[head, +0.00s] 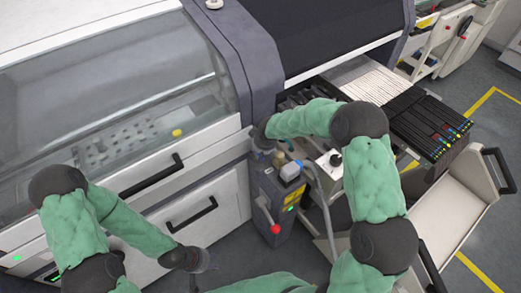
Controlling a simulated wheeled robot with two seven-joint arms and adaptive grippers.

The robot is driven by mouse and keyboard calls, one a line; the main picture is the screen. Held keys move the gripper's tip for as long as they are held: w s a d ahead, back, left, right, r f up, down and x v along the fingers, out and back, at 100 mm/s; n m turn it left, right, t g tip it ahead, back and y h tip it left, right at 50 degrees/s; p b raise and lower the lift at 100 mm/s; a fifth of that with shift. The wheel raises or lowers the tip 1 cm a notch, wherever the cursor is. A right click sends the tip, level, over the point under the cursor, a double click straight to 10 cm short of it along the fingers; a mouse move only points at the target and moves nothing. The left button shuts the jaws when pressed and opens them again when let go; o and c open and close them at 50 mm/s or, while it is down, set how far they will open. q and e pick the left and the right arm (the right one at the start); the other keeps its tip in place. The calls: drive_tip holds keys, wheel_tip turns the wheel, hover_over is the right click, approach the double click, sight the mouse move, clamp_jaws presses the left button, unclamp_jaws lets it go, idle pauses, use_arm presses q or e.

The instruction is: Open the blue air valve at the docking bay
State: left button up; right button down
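A small block with a pale top and a blue part, which looks like the blue air valve (291,171), sits on top of the dark docking post (268,200) in the middle of the head view. The valve's exact handle position is too small to tell. My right arm reaches up and then left over the post. Its dark end, the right gripper (263,138), is just above and left of the valve, and its fingers are not clear. My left gripper (204,262) hangs low in front of the machine's lower drawer, apart from the post. Its finger opening is too small to read.
The post carries a red ball lever (276,229) and a yellow label (294,197); a grey hose (322,195) runs beside it. The white machine (222,205) with black handles stands left. A feeder trolley (455,205) with feeders (425,120) stands right. Dark floor is free in front.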

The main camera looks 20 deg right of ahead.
drive_tip(key=shift+r+n+y+p, duration=0.15)
drive_tip(key=shift+n+y+p, duration=0.35)
drive_tip(key=shift+n+p, duration=1.7)
drive_tip(key=m+p, duration=0.1)
drive_tip(key=p, duration=0.2)
drive_tip(key=shift+f, duration=0.2)
drive_tip(key=c, duration=0.9)
unclamp_jaws()
drive_tip(key=shift+c, duration=0.2)
drive_tip(key=shift+w, duration=0.1)
drive_tip(key=v, duration=1.2)
drive_tip(key=shift+w+d, duration=0.15)
drive_tip(key=shift+w, duration=0.05)
